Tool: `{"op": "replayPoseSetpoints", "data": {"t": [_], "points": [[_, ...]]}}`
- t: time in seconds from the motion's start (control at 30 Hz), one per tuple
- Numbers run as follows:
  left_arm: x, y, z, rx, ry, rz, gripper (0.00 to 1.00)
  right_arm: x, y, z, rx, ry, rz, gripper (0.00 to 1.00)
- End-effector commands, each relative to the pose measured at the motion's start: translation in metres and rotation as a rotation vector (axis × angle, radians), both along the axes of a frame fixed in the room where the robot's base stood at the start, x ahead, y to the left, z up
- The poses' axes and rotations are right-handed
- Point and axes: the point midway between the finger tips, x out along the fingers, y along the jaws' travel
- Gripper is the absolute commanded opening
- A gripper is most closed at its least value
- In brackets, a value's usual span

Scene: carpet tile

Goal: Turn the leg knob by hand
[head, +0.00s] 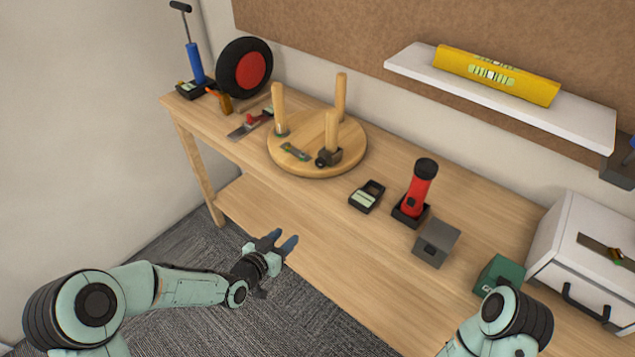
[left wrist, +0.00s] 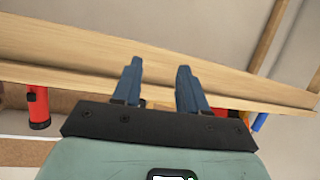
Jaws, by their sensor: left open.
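A round wooden stool seat (head: 350,160) lies upside down on the bench, with three legs standing up from it. At the foot of the nearest leg (head: 332,130) sits a dark fitting with a round black knob (head: 323,158). My left gripper (head: 284,240) is open and empty in front of the bench's front edge, below and to the left of the knob and well apart from it. In the left wrist view its two blue fingers (left wrist: 158,75) are spread with nothing between them. My right arm shows at the lower right, but its gripper is out of view.
On the wooden bench (head: 330,235) stand a small meter (head: 367,196), a red flashlight (head: 419,185), a grey block (head: 437,242), a green box (head: 499,275) and a white case (head: 580,245). A wheel (head: 244,68) stands at the back left. The bench front before the stool is clear.

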Motion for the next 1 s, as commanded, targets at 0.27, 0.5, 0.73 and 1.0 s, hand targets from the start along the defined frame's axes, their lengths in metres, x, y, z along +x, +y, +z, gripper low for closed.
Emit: {"op": "replayPoseSetpoints", "data": {"t": [0.27, 0.5, 0.73, 1.0], "points": [[0.035, -0.016, 0.117, 0.118, -0.448, -0.104, 0.42, 0.006, 0.0, -0.032, -0.005, -0.02, -0.005, 0.57], [0.062, -0.033, 0.123, 0.118, -0.461, -0.109, 0.42, 0.007, -0.001, -0.031, -0.006, -0.024, -0.007, 0.57], [0.106, -0.057, 0.122, 0.117, -0.457, -0.108, 0.42, 0.008, -0.002, -0.032, -0.008, -0.028, -0.009, 0.57], [0.14, -0.075, 0.121, 0.12, -0.457, -0.108, 0.42, 0.008, -0.002, -0.032, -0.008, -0.027, -0.008, 0.57]]}}
